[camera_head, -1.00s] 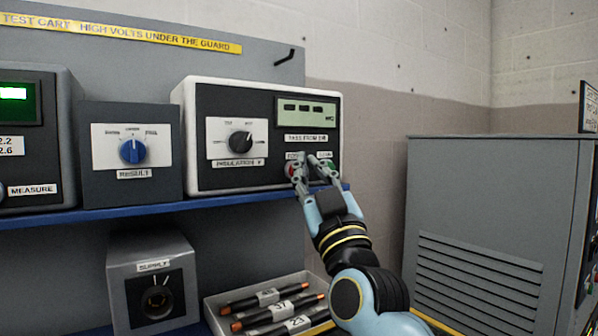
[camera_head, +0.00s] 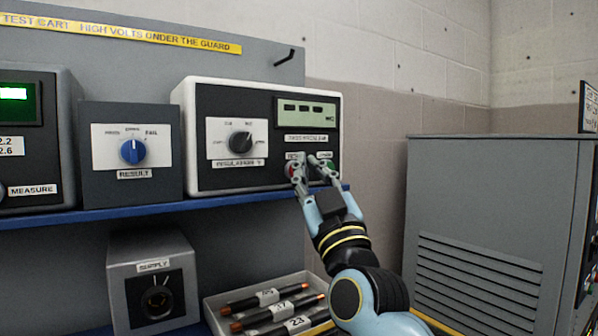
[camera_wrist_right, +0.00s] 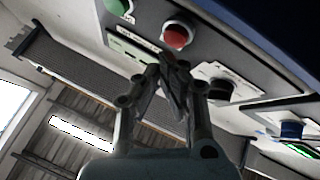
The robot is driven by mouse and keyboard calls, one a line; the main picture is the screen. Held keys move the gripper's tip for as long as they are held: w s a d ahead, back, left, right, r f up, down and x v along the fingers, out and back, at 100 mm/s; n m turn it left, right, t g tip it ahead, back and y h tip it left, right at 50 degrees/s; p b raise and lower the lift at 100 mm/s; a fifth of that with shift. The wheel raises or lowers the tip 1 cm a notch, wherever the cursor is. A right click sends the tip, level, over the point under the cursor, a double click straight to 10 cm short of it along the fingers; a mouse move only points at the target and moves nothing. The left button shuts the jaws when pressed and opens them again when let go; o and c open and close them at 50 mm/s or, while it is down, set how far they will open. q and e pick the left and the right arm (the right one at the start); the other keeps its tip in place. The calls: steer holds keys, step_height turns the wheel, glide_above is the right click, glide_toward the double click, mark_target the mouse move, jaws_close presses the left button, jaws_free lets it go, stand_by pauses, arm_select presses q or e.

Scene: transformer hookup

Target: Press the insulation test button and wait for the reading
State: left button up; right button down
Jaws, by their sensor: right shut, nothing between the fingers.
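The insulation tester (camera_head: 262,183) is a white-rimmed box with a black dial (camera_head: 240,142) and a pale display (camera_head: 304,113) showing dark dashes. A red button (camera_head: 289,170) and a green button (camera_head: 331,166) sit below the display. The red button (camera_wrist_right: 178,35) and the green button (camera_wrist_right: 118,6) also show in the right wrist view. My right gripper (camera_head: 309,160) is in front of the tester's button area, partly covering it. Its fingertips meet, empty, near the red button in the right wrist view (camera_wrist_right: 166,62); contact cannot be told. My left gripper is not in view.
The result box (camera_head: 131,185) with a blue knob and a meter labelled MEASURE (camera_head: 35,195) stand left on the blue shelf (camera_head: 120,208). Below are a supply box (camera_head: 150,250) and a tray (camera_head: 213,303) of labelled rods. A grey vented cabinet (camera_head: 490,200) stands at right.

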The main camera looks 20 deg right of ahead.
steer(key=shift+w, duration=0.45)
steer(key=shift+w+a, duration=0.15)
steer(key=shift+w, duration=0.25)
stand_by(0.5)
steer(key=shift+s, duration=0.1)
steer(key=shift+s+p, duration=0.55)
steer(key=shift+s, duration=0.25)
steer(key=s+d+p, duration=0.1)
steer(key=s+p, duration=0.1)
steer(key=s, duration=0.4)
stand_by(0.8)
